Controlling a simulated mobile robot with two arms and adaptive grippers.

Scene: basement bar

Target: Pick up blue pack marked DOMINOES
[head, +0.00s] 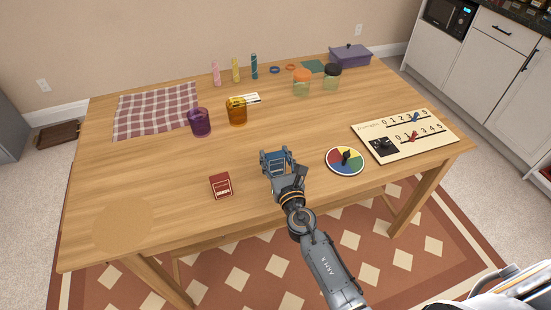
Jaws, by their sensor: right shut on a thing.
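My right gripper (278,157) is over the front middle of the wooden table, its arm coming in from the lower right. It is shut on a small blue pack (275,164), which is mostly hidden by the fingers. No marking on the pack can be read here. I cannot tell whether the pack touches the tabletop. My left gripper is not in view.
A red pack (221,186) lies left of the gripper, and a coloured spinner disc (345,161) lies to its right. A number board (404,137) is further right. Purple (200,122) and amber (237,111) glasses stand behind. The table's (160,180) front left is clear.

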